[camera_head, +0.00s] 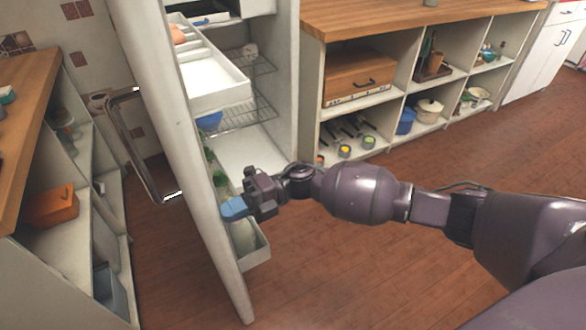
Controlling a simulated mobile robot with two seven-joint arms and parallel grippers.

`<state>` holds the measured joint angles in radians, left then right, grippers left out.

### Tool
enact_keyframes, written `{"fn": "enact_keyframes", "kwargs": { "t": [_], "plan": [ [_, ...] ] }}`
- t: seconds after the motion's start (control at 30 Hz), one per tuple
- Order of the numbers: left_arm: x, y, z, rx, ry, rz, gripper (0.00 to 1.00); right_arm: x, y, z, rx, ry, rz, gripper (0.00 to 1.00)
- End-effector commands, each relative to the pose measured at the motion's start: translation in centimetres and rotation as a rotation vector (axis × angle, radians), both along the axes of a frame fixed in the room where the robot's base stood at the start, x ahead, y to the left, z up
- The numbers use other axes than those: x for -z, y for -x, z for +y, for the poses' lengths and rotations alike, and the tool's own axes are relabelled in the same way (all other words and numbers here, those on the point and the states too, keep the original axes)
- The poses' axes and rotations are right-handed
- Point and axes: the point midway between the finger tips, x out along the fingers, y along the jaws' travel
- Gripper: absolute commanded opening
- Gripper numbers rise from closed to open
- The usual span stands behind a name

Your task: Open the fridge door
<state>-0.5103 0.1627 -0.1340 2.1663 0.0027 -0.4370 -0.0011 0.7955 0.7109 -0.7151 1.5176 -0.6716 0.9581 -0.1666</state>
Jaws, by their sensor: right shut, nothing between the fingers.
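The white fridge door (178,122) stands open, swung out toward the left, with its long metal handle (133,140) on the outer side facing left. The fridge interior (236,150) shows behind it, with a wire shelf (245,110) and a white drawer or bin (218,82). My right gripper (234,208) is shut and empty. It is at the inner side of the door, near its lower door bin (250,256); I cannot tell whether it touches the door. My left gripper is not in view.
A wooden-topped shelf unit (30,90) stands left, close to the door's handle side. Another shelf unit (370,20) with boxes and pots runs along the back right. The brown floor (360,270) in front is clear apart from my right arm.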

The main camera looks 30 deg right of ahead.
Motion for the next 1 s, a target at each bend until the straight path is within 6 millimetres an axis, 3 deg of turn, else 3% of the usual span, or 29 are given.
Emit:
{"fn": "enact_keyframes", "kwargs": {
  "t": [0.03, 0.2, 0.4, 1.0],
  "plan": [
    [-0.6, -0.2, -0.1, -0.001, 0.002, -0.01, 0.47, -0.7, 0.3, 1.5, 0.008, -0.006, -0.007, 0.0],
    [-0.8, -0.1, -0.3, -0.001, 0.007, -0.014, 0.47, -0.3, 0.9, 5.9, 0.022, -0.005, -0.001, 0.0],
    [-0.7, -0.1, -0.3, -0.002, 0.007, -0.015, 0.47, -0.2, 1.3, 8.8, 0.023, -0.002, -0.001, 0.0],
    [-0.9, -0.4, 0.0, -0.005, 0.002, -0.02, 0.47, -0.1, 1.3, 8.6, 0.024, 0.0, 0.0, 0.0]
  ]
}}
